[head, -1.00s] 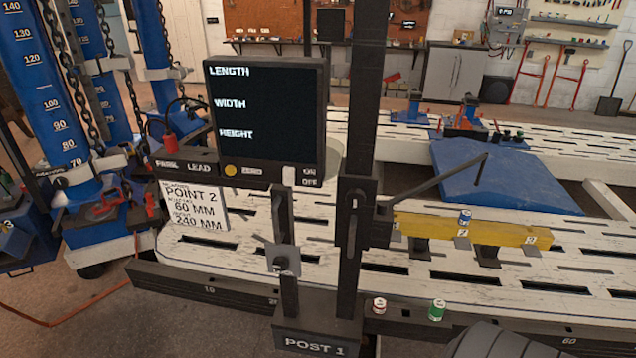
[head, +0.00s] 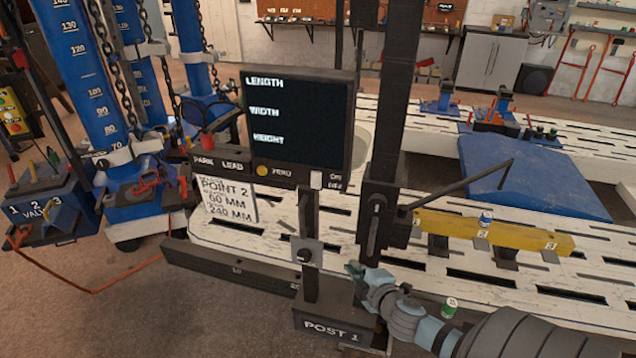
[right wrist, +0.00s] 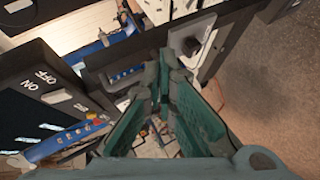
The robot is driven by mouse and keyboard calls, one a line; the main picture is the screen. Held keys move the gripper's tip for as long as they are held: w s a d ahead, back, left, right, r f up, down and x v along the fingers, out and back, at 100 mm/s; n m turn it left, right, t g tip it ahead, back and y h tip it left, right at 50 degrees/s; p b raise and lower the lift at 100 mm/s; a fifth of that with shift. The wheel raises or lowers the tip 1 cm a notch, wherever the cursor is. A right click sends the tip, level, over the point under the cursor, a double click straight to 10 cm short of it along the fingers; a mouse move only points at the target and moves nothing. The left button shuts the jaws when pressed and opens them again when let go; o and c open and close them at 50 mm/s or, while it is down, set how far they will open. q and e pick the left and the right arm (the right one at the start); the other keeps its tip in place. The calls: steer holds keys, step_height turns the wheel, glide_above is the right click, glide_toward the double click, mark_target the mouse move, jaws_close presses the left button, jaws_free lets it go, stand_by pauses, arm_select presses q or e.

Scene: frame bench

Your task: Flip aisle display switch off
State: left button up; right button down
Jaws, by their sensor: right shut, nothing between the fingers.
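The black display (head: 298,125) shows LENGTH, WIDTH and HEIGHT on its dark screen. Its small white switch (head: 316,180) is on the lower right of the panel, beside the ON and OFF labels; I cannot tell which way it is set. In the right wrist view the display edge (right wrist: 25,65) is at the left, with the labels and the pale switch (right wrist: 61,96). My right gripper (head: 356,270) is below and right of the switch, apart from it. Its fingers (right wrist: 162,75) are shut and empty. My left gripper is not in view.
The dark upright post (head: 388,130) stands right of the display. A yellow bar (head: 470,228) is farther right.

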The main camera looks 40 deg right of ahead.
arm_select(q)
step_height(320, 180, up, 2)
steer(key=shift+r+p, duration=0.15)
steer(key=shift+p, duration=0.45)
arm_select(e)
steer(key=w+a+r+n+t, duration=0.1)
steer(key=a+r+n+t, duration=0.1)
steer(key=r, duration=0.6)
steer(key=w+a+r+n+t+y, duration=0.1)
steer(key=w+a+r, duration=0.1)
steer(key=r, duration=0.6)
steer(key=shift+a+r+n+t, duration=0.2)
steer(key=shift+a+n+t, duration=0.2)
steer(key=shift+a, duration=0.1)
steer(key=p, duration=0.1)
glide_toward(316, 180)
steer(key=w+a+f, duration=0.2)
steer(key=w+a, duration=0.1)
steer(key=a, duration=0.1)
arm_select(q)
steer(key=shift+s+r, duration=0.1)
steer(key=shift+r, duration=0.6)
arm_select(e)
steer(key=w+d, duration=0.3)
steer(key=shift+d+f, duration=0.3)
steer(key=shift+f, duration=0.05)
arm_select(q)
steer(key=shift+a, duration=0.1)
